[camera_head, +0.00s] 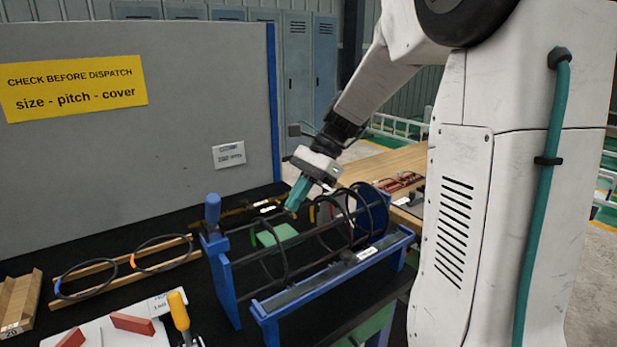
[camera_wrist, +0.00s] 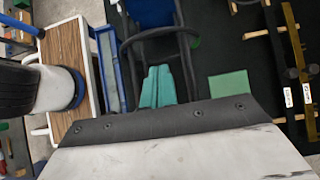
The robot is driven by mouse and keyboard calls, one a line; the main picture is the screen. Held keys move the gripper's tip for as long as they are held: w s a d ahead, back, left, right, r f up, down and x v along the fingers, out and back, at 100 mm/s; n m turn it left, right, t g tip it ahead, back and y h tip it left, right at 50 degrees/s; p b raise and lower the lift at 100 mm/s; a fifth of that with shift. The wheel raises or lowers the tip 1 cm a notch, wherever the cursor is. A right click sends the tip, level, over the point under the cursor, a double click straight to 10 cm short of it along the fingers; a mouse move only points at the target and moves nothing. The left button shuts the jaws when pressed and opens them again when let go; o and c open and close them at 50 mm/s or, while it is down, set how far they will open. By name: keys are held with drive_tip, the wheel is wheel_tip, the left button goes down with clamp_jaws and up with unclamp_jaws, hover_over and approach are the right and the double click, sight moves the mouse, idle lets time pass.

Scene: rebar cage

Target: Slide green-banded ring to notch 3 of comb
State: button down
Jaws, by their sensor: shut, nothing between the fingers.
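My gripper (camera_head: 297,194) has teal fingers, shut and empty, pointing down above the blue rebar frame (camera_head: 222,285). In the wrist view its fingers (camera_wrist: 157,88) lie within the outline of a black ring (camera_wrist: 127,60); I cannot tell whether they touch it. Several black rings hang around the frame's bars: one stands apart at left (camera_head: 285,262), others cluster at right (camera_head: 374,208). A small green spot (camera_wrist: 196,42) shows beside a ring in the wrist view; I cannot tell surely which ring is green-banded. The dark comb strip (camera_head: 325,274) runs along the front rail; its notches are too small to number.
A green pad (camera_head: 276,235) lies behind the bars. Two loose rings, blue-banded (camera_head: 85,278) and orange-banded (camera_head: 160,254), lie on wooden rails at left. A blue handle (camera_head: 212,208) rises at the frame's left end. A grey partition (camera_head: 130,150) stands behind.

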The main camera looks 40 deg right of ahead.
drive_tip(key=shift+a+f, duration=0.25)
drive_tip(key=shift+a, duration=0.5)
drive_tip(key=shift+a+f, duration=0.2)
drive_tip(key=shift+a, duration=0.55)
drive_tip(key=shift+a+f, duration=0.25)
drive_tip(key=shift+a, duration=0.5)
drive_tip(key=shift+a+f, duration=0.1)
drive_tip(key=shift+a, duration=0.6)
drive_tip(key=shift+d, duration=0.1)
drive_tip(key=d+f+v, duration=0.1)
drive_tip(key=d+v, duration=0.1)
drive_tip(key=v, duration=1.1)
drive_tip(key=shift+f, duration=0.25)
